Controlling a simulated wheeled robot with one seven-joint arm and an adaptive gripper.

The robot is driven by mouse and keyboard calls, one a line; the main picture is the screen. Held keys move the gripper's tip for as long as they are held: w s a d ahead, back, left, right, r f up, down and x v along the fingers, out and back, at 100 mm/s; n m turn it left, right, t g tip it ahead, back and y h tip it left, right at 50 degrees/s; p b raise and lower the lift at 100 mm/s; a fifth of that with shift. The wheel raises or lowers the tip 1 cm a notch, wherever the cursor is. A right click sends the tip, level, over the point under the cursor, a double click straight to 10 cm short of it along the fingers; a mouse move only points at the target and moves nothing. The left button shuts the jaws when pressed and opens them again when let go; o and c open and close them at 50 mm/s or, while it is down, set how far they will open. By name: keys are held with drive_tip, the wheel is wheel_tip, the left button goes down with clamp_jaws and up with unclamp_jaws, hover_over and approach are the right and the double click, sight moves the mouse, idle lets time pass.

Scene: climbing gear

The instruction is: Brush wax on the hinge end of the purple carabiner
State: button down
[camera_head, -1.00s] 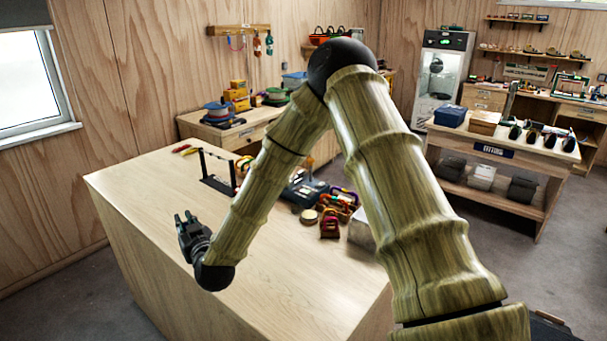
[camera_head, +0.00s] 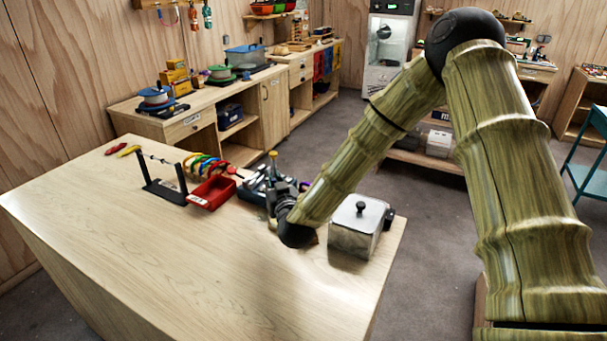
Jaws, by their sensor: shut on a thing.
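My gripper (camera_head: 276,198) is over the far right part of the wooden workbench (camera_head: 170,250), beside a dark tray (camera_head: 250,190). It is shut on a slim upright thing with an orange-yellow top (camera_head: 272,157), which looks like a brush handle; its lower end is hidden. A small purple patch (camera_head: 303,186) shows just right of my gripper, partly behind my arm. It may be the purple carabiner, but its hinge end cannot be made out. A black stand with a thin bar (camera_head: 163,180) is on the left of the bench.
Several coloured carabiners (camera_head: 205,166) are behind a red bin (camera_head: 212,193). A metal box with a knobbed lid (camera_head: 358,226) stands right of my gripper. Red and yellow tools (camera_head: 128,151) lie at the far left. The bench's front and middle are clear.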

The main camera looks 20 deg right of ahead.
drive_tip(key=shift+w+d+f, duration=0.1)
drive_tip(key=shift+d+f, duration=0.1)
drive_tip(key=shift+d, duration=0.05)
drive_tip(key=shift+d+f+b, duration=0.15)
drive_tip(key=shift+f+b, duration=0.6)
drive_tip(key=shift+f, duration=0.65)
drive_tip(key=shift+d+f+b, duration=0.1)
drive_tip(key=shift+f+b, duration=0.6)
drive_tip(key=shift+f, duration=0.7)
drive_tip(key=shift+s+f+b, duration=0.2)
drive_tip(key=shift+f+b, duration=0.3)
drive_tip(key=shift+f, duration=0.1)
idle(0.6)
drive_tip(key=shift+r, duration=0.1)
drive_tip(key=shift+r+p, duration=1.75)
drive_tip(key=shift+r, duration=1.75)
drive_tip(key=shift+a, duration=0.15)
